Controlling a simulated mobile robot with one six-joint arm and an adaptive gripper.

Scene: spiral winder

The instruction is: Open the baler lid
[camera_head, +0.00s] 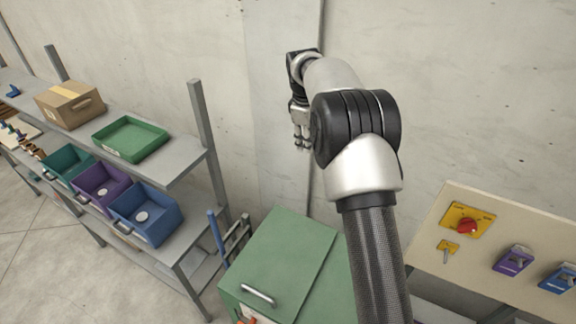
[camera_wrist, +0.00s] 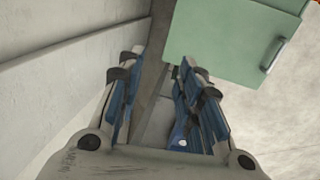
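The baler is a green box at the bottom centre of the head view. Its lid (camera_head: 285,248) is a flat green panel that looks shut, with a silver bar handle (camera_head: 258,295) near its front edge. In the wrist view the green lid (camera_wrist: 225,40) is at the upper right, with its handle (camera_wrist: 272,54) at its right edge. My gripper (camera_head: 302,143) hangs fingers down near the wall, above and behind the lid, apart from it. In the wrist view my gripper (camera_wrist: 158,68) has its blue-padded fingers spread, with nothing between them.
A grey shelf (camera_head: 185,170) on the left holds a cardboard box (camera_head: 70,103), a green tray (camera_head: 130,138) and coloured bins. A panel (camera_head: 500,225) with a red knob (camera_head: 467,227) and switches stands at the right. The wall is close behind my gripper.

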